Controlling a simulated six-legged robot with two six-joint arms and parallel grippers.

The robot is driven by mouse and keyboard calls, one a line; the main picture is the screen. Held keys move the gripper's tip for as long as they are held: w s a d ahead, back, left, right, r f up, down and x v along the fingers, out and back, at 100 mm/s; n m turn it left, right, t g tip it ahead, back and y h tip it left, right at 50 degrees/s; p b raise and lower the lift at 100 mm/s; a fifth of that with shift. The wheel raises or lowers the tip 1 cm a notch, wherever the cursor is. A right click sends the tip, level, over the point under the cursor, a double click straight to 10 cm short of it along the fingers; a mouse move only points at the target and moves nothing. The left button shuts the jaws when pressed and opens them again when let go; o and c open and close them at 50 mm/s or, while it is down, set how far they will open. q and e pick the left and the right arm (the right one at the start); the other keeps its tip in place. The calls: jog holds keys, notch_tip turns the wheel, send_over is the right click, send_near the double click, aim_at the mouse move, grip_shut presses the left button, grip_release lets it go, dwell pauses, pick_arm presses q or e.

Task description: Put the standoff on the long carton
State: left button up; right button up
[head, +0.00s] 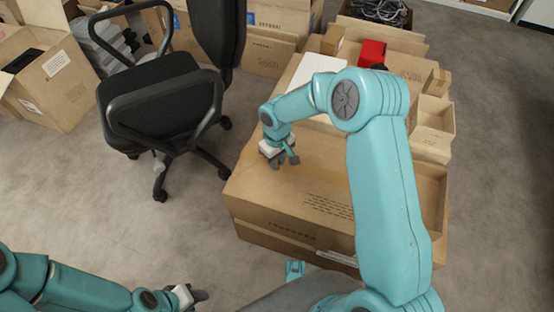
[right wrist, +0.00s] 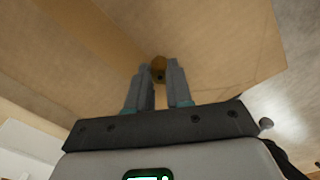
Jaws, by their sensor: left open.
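The standoff (right wrist: 158,68) is a small brass-coloured piece between the fingertips of my right gripper (right wrist: 159,75) in the right wrist view. The fingers look closed on its sides. In the head view, my right gripper (head: 279,160) is over the left part of the long carton (head: 300,188), close to its top; the standoff cannot be made out there. Whether the standoff touches the cardboard is unclear. The carton also fills the background of the right wrist view (right wrist: 215,40). My left gripper (head: 199,296) is open and empty, low over the floor at the bottom left.
A black office chair (head: 160,100) stands left of the long carton. A white sheet or box (head: 317,70), a red box (head: 371,53) and several open cartons lie behind. Another open carton (head: 58,72) is at the far left. The floor (head: 120,215) between chair and left arm is clear.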

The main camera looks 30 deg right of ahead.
jog(key=shift+o, duration=1.4)
jog(key=shift+r+p, duration=0.3)
notch_tip(320, 180, up, 12)
jog(key=p, duration=0.3)
jog(key=shift+f, duration=0.15)
